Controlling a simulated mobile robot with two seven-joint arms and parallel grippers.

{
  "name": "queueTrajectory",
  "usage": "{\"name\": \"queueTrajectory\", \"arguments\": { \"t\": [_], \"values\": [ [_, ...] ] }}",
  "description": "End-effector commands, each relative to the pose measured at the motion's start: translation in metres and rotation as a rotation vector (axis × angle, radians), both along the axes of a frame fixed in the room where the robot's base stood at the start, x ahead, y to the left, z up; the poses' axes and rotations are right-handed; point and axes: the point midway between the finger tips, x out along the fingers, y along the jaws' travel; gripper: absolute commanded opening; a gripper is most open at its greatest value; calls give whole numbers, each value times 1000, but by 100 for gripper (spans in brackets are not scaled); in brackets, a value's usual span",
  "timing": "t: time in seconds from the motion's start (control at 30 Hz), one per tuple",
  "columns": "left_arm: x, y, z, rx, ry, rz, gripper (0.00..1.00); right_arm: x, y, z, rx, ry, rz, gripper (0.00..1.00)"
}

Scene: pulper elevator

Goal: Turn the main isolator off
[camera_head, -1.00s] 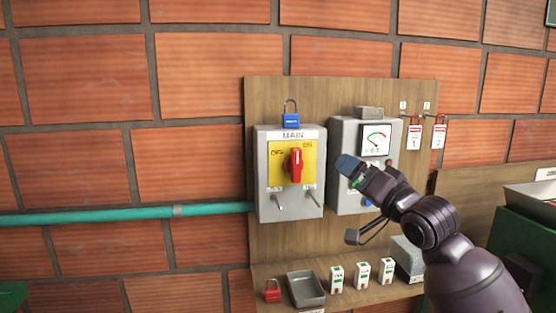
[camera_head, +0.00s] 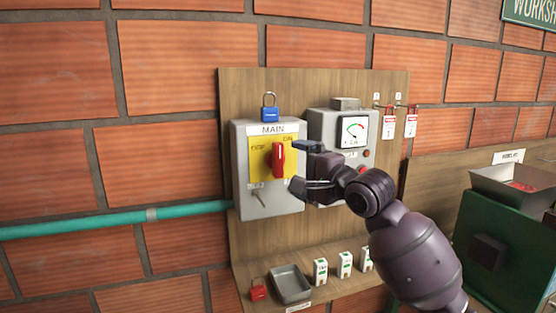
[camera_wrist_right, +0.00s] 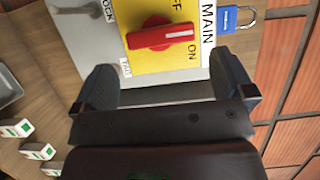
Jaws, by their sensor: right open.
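The main isolator is a grey box (camera_head: 268,205) marked MAIN on a wooden board, with a yellow plate (camera_head: 259,165) and a red rotary handle (camera_head: 278,160). The handle stands upright in the head view. The red handle (camera_wrist_right: 160,37) also shows in the right wrist view, beyond the fingertips, with the OFF and ON labels beside it. My right gripper (camera_head: 296,166) is open and empty just right of the handle. In the right wrist view its two fingers (camera_wrist_right: 165,88) are spread wide, apart from the handle. My left gripper is not in view.
A blue padlock (camera_head: 269,112) sits on top of the isolator box. A grey meter box (camera_head: 325,122) stands close on the right, partly behind my right arm. Below is a shelf with a red padlock (camera_head: 258,290), a grey tray (camera_head: 290,285) and several small white blocks.

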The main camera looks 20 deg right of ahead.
Motion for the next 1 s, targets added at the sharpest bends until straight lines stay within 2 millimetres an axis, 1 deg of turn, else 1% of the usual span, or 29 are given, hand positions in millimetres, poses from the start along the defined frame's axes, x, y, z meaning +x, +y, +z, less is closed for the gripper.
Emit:
{"name": "queueTrajectory", "arguments": {
  "t": [0.03,0.2,0.4,0.6,0.87,0.97,1.0],
  "values": [
    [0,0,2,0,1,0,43,9,4,2,0,1,1,100],
    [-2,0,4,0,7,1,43,35,16,2,-1,0,0,100],
    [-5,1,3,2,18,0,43,57,26,1,0,1,0,100],
    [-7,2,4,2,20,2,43,66,30,0,-2,-1,0,100],
    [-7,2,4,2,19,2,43,67,30,0,-2,-1,0,100],
    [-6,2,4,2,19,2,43,66,30,0,-2,-1,0,86],
    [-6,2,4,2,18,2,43,66,30,0,-2,-1,0,80]
  ]
}}
